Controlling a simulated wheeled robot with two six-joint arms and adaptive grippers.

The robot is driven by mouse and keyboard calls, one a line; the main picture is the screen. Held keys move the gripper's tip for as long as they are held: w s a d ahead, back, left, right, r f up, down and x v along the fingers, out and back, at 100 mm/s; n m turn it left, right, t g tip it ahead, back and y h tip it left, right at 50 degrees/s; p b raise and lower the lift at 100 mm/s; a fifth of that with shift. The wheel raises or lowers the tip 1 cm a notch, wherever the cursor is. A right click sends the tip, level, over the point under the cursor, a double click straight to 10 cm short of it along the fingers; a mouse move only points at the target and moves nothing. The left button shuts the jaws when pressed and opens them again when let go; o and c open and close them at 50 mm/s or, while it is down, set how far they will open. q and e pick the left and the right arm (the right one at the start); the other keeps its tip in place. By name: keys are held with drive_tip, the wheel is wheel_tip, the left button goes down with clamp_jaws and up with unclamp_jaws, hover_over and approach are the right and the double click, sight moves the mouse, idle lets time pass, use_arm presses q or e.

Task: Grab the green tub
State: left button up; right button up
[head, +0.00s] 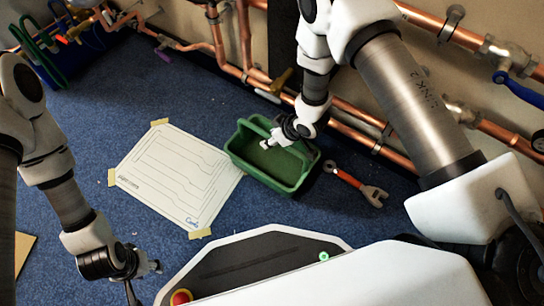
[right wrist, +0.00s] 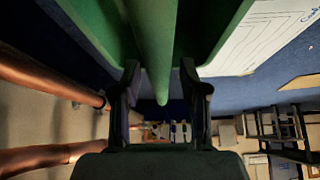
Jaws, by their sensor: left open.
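The green tub (head: 262,178) sits on the blue floor in the head view, right of a white sheet. It has a bar handle across its top, and the handle (right wrist: 154,40) runs down the middle of the right wrist view. My right gripper (head: 268,144) is at the tub's handle. In the right wrist view its two fingers (right wrist: 159,75) stand either side of the handle, with gaps showing, so it is open around it. My left gripper (head: 156,267) is open and empty at the lower left, well apart from the tub.
A white sheet (head: 178,180) is taped to the floor beside the tub. A red-handled wrench (head: 352,183) lies just right of it. Copper pipes (head: 360,130) run along the wall behind. A blue crate (head: 60,62) with tools stands at the far left.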

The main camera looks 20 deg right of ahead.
clamp_jaws()
drive_tip(key=shift+r, duration=0.15)
